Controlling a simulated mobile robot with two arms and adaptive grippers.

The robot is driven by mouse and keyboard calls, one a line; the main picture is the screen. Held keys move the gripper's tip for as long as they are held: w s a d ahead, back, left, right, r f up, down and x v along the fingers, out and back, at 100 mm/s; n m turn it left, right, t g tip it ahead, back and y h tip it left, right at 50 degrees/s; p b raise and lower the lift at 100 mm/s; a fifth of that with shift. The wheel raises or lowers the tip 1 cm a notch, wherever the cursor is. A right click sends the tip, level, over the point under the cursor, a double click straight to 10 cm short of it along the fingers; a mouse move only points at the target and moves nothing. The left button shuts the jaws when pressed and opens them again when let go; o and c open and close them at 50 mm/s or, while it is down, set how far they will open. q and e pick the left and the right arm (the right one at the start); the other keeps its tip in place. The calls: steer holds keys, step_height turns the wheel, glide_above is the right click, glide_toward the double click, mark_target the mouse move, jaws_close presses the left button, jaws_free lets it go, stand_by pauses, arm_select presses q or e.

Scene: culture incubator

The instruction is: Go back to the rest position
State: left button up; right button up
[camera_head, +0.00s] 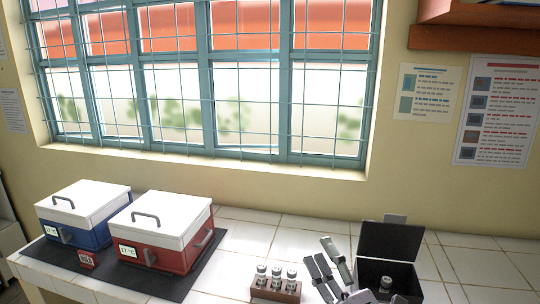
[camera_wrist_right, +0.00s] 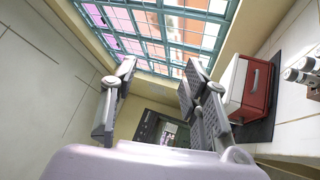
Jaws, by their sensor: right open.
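My right gripper (camera_head: 323,252) is at the bottom of the head view, between the vial rack and the open black box. In the right wrist view its two grey fingers (camera_wrist_right: 160,72) stand wide apart with nothing between them. My left gripper is in neither view.
A red incubator (camera_head: 162,257) and a blue incubator (camera_head: 72,236), both with white lids shut, stand on a dark mat. A rack (camera_head: 276,290) holds several vials. The open black box (camera_head: 390,244) has a vial (camera_head: 386,283) inside. Tiles behind are clear.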

steer(key=s+d+f+m+g+h, duration=0.3)
steer(key=d+f+m, duration=0.15)
steer(key=f, duration=0.25)
steer(key=s+d+f+m+g+h, duration=0.2)
steer(key=d+f+m+h, duration=0.15)
steer(key=f+m, duration=0.2)
steer(key=s+d+f+m+g+h, duration=0.3)
steer(key=f+m, duration=0.1)
steer(key=f, duration=0.3)
steer(key=s+f+m+g+y, duration=0.1)
steer(key=s+f+m+g, duration=0.2)
steer(key=s+f+g, duration=0.5)
steer(key=s+f+m+g, duration=0.1)
steer(key=s+f+m, duration=0.15)
steer(key=s, duration=0.85)
step_height(320, 180, down, 28)
steer(key=s+g, duration=0.1)
steer(key=s, duration=0.1)
steer(key=s+d+f+g, duration=0.1)
steer(key=s+d+f, duration=0.1)
steer(key=s+f, duration=1.3)
steer(key=shift+s+n, duration=0.45)
steer(key=shift+s, duration=0.2)
